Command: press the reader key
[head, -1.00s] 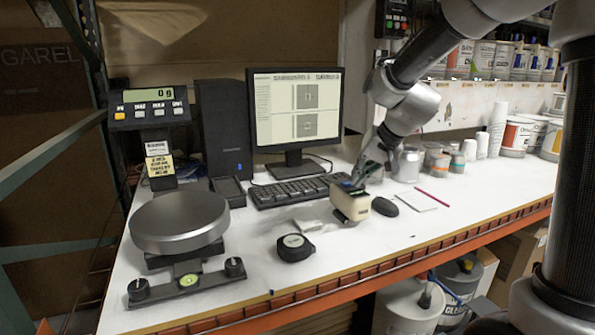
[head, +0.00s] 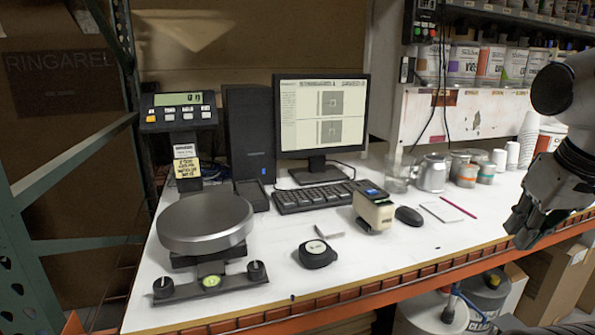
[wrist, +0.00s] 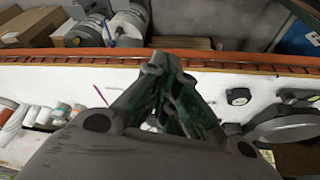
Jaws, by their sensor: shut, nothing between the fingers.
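The reader (head: 374,212) is a small cream, block-shaped device with a dark top and a small blue screen (head: 371,190). It stands upright on the white bench, in front of the keyboard's right end. Its key is too small to make out. My gripper (head: 519,232) is at the right of the head view, well right of the reader and apart from it, fingers pointing down and left. It is shut and empty. In the wrist view my gripper (wrist: 162,66) shows its fingers together over the bench, and I cannot make out the reader there.
A black mouse (head: 409,216), a notepad (head: 440,211) and a red pencil (head: 458,207) lie right of the reader. A tape measure (head: 317,254) and round scale (head: 206,224) are to its left. Cans and cups line the back right. The front right bench is clear.

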